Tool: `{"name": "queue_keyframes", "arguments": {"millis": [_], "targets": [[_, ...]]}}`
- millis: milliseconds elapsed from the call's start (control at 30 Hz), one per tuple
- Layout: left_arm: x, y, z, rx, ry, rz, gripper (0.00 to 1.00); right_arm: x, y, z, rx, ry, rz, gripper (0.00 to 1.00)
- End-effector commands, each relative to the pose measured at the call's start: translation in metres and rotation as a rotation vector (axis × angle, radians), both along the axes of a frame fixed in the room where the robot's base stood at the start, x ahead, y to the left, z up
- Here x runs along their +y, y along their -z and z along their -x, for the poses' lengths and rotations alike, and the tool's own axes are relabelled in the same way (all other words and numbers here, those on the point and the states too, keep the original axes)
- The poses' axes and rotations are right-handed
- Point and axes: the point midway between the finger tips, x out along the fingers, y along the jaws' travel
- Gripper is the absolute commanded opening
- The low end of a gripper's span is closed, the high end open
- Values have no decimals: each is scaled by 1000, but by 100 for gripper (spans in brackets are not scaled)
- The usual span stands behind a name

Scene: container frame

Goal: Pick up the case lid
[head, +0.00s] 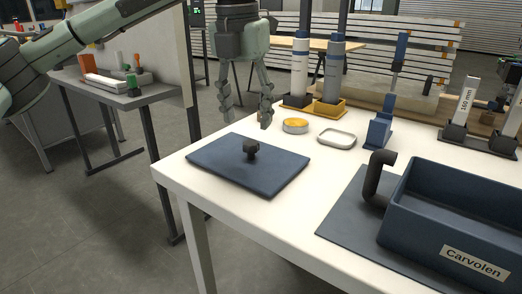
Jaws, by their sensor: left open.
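The case lid (222,165) is a flat dark blue panel with a black knob (251,149) standing up near its middle. It lies flat on the white table (300,205) near the left corner. My left gripper (246,112) hangs above the lid's far edge with its fingers pointing down. It is open and empty, apart from the knob. My right gripper is not in view.
A dark blue open case labelled Carvolen (415,245) stands at the right, beside a dark curved handle (374,182). A yellow-topped round tin (295,125) and a shallow pale dish (337,138) lie behind the lid. Bottles (330,75) in yellow holders stand farther back.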

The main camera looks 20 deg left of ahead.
Motion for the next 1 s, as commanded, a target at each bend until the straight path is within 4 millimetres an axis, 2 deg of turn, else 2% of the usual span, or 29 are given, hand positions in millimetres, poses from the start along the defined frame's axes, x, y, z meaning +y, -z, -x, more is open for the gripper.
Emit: {"name": "queue_keyframes", "arguments": {"millis": [600, 867, 900, 1000], "targets": [[-4, 72, -16, 1, -1, 0, 54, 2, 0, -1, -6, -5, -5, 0], [-4, 76, -16, 0, -1, 0, 54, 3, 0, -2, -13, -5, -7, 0], [-4, 76, -16, 0, -1, 0, 52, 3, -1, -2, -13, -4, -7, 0], [-4, 75, -16, -1, -1, 0, 40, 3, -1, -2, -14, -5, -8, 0]]}}
